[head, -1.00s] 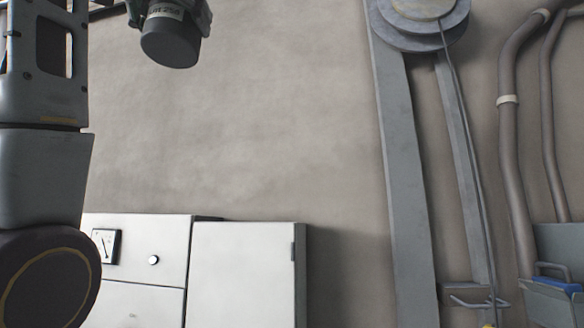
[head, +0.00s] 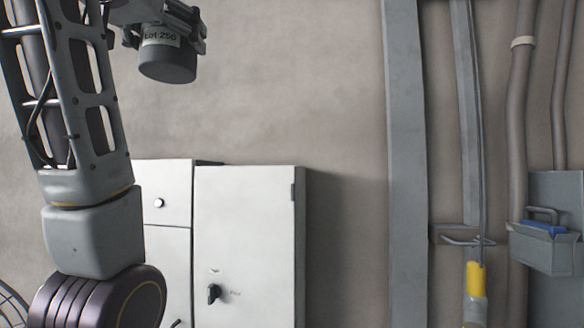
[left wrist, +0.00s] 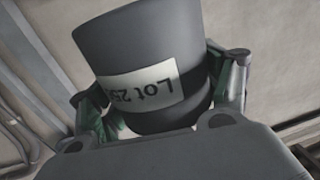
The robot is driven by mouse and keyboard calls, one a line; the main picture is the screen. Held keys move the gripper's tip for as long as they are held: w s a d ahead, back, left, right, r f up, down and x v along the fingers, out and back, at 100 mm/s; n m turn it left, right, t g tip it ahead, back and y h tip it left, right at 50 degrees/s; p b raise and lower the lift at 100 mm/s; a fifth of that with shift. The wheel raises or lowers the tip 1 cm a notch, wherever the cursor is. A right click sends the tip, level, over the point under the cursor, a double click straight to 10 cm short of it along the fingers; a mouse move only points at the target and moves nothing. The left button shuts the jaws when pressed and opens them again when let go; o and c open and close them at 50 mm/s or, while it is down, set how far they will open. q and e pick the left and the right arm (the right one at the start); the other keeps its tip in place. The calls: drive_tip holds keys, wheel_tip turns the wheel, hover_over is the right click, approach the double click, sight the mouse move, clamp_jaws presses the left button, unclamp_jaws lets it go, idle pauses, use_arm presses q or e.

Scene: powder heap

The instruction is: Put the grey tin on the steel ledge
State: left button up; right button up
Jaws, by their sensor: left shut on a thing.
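The grey tin (head: 168,66) is a short dark grey cylinder with a pale label reading "Lot 250". My left gripper (head: 160,38) is shut on it at the top left of the head view and holds it up in front of the wall. In the left wrist view the tin (left wrist: 140,45) sits between the two green-sided fingers of the gripper (left wrist: 160,108), its label upside down. The tin's far end sticks out beyond the fingers. I cannot make out a steel ledge for certain in these views. My right gripper is not in view.
White cabinets (head: 245,240) stand at the lower middle. To the right are a grey upright post (head: 405,160), a yellow-handled thing (head: 475,278), brown pipes (head: 522,120) and a grey wall box (head: 545,248) with something blue in it. The wall between is bare.

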use_arm(q)
drive_tip(key=w+f, duration=0.6)
drive_tip(key=f, duration=1)
drive_tip(key=w+a+f+y+b, duration=0.1)
drive_tip(key=w+f, duration=0.5)
drive_tip(key=f, duration=1.1)
drive_tip(key=w+f, duration=0.6)
drive_tip(key=f, duration=1)
drive_tip(key=s+f, duration=0.5)
drive_tip(key=f, duration=1)
drive_tip(key=s+f+b, duration=0.1)
drive_tip(key=s+f, duration=0.4)
drive_tip(key=f, duration=1)
drive_tip(key=s+f, duration=0.5)
drive_tip(key=f, duration=1)
drive_tip(key=shift+a+n, duration=0.15)
drive_tip(key=shift+n, duration=0.25)
drive_tip(key=shift+w+f, duration=0.1)
